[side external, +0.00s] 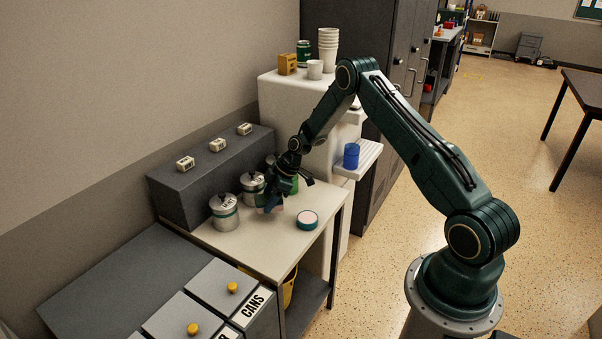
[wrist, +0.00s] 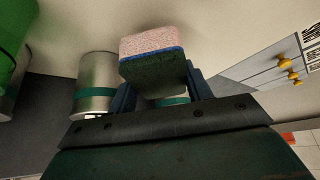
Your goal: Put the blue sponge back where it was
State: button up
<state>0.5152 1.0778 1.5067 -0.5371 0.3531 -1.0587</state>
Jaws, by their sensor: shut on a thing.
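My gripper (side external: 274,201) is low over the pale worktop (side external: 268,248), among the canisters. In the wrist view my gripper (wrist: 160,84) is shut on the sponge (wrist: 155,58), with a finger on each side. The sponge has a speckled pinkish face, a thin blue band and a dark green side. In the side view only a small pink and blue part of the sponge (side external: 268,209) shows below the fingers. I cannot tell whether it touches the worktop.
Lidded metal canisters (side external: 224,212) (side external: 252,188) stand left of my gripper. A green container (side external: 294,184) is behind it. A round teal-rimmed tin (side external: 307,220) lies to its right. A blue cup (side external: 351,157) stands on a white ledge. The worktop's front is clear.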

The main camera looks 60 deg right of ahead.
jog(key=shift+f, duration=1.7)
jog(key=shift+f, duration=0.15)
jog(key=o, duration=0.9)
jog(key=shift+o, duration=0.2)
jog(key=shift+r, duration=0.2)
jog(key=v, duration=1.2)
